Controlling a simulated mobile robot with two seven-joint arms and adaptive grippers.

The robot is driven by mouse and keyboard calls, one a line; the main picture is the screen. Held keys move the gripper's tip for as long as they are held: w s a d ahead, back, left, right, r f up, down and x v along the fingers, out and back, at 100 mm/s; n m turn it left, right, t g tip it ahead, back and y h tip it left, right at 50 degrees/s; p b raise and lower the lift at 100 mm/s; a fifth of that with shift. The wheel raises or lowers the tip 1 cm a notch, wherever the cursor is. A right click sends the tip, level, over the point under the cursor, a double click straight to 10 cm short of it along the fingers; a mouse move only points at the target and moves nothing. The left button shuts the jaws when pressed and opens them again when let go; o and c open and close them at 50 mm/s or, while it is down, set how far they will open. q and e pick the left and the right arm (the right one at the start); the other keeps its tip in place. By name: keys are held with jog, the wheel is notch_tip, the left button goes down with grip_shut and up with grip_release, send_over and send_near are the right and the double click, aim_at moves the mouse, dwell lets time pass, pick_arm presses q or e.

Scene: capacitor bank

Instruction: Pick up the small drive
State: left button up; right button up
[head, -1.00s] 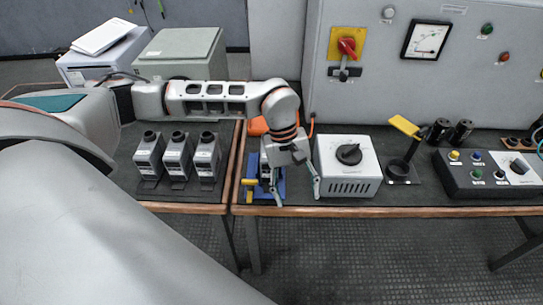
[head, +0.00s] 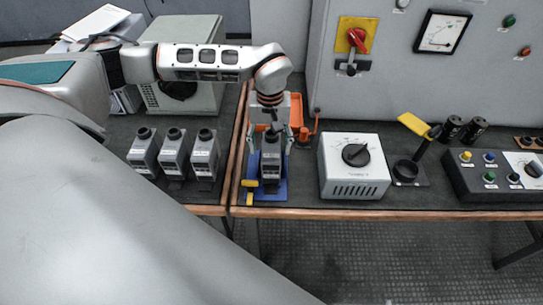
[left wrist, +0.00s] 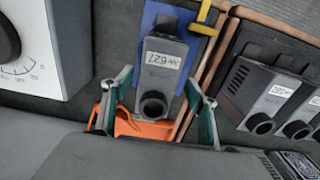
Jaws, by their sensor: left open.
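A small dark grey drive (head: 271,163) with a round black knob stands on a blue base (head: 281,189) with a yellow handle, near the table's front edge. In the left wrist view the drive (left wrist: 160,72) shows a white label reading 627. My left gripper (head: 271,138) is just behind it in the head view, with one finger toward each side. In the left wrist view the open left gripper (left wrist: 158,95) has its fingers on either side of the drive's knob end. A gap shows beside the drive; contact is not clear. My right gripper is not in view.
Several similar drives, such as this one (head: 173,154), stand in a row to the left. A white dial box (head: 354,168) stands to the right. A grey cabinet (head: 400,85) closes off the back.

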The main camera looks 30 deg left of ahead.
pick_arm(q)
jog(key=f, duration=0.5)
jog(key=shift+w+f, duration=0.3)
jog(key=c, duration=1.4)
grip_shut()
jog(key=shift+r, duration=0.1)
